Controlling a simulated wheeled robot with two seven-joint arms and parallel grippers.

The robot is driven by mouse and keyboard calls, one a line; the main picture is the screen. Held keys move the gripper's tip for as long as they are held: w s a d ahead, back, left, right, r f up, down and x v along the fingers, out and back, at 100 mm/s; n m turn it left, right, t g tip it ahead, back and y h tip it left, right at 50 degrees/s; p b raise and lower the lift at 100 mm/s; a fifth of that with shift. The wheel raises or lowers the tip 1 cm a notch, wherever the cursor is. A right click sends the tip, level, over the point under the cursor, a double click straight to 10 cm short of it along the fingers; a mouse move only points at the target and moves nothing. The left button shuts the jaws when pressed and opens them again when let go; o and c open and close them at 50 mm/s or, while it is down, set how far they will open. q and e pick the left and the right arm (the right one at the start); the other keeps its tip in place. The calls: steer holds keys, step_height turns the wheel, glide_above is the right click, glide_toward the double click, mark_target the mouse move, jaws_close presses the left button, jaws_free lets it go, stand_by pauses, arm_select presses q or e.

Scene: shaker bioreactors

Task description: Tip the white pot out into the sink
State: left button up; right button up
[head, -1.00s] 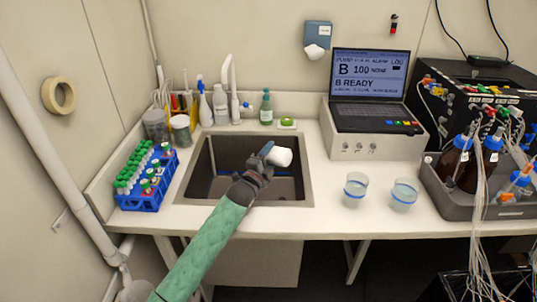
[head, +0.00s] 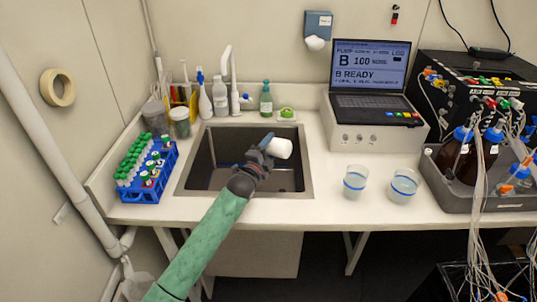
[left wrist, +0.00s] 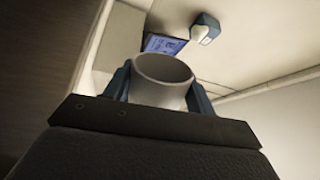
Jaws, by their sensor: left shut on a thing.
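My left gripper (head: 266,147) is shut on the white pot (head: 281,148) and holds it over the right part of the sink (head: 187,176). In the head view the pot lies tilted on its side, pointing right. In the left wrist view the pot (left wrist: 162,80) sits between the two blue-grey fingers, with its round rim in sight. Its contents cannot be made out. The sink is a dark basin set in the white counter, and its near edge is partly behind my arm. My right gripper is not in view.
A blue rack (head: 150,185) of green-capped tubes stands left of the sink. Two clear cups (head: 355,182) (head: 403,186) with blue bands stand to the right. Bottles (head: 221,97) and a white tap (head: 232,75) stand behind the sink. A laptop (head: 369,75) sits back right.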

arm_select(q)
steer(key=shift+r+m, duration=0.35)
steer(key=shift+m, duration=0.05)
steer(key=shift+s+d+r+m+p, duration=0.1)
steer(key=shift+d+r+m+p, duration=0.05)
steer(key=shift+r+m+p, duration=0.2)
steer(key=shift+m+h, duration=0.25)
steer(key=shift+h, duration=0.05)
steer(key=shift+d+r+m, duration=0.1)
steer(key=shift+r+m, duration=0.1)
steer(key=shift+m, duration=0.1)
steer(key=shift+s+d+m, duration=0.1)
steer(key=shift+m, duration=0.6)
steer(key=shift+p, duration=0.4)
steer(key=shift+d+r+m+g+h, duration=0.15)
steer(key=shift+m+g+h, duration=0.15)
steer(key=shift+m, duration=0.2)
steer(key=shift+s+d+m, duration=0.1)
steer(key=shift+s+m, duration=0.05)
steer(key=shift+m, duration=0.75)
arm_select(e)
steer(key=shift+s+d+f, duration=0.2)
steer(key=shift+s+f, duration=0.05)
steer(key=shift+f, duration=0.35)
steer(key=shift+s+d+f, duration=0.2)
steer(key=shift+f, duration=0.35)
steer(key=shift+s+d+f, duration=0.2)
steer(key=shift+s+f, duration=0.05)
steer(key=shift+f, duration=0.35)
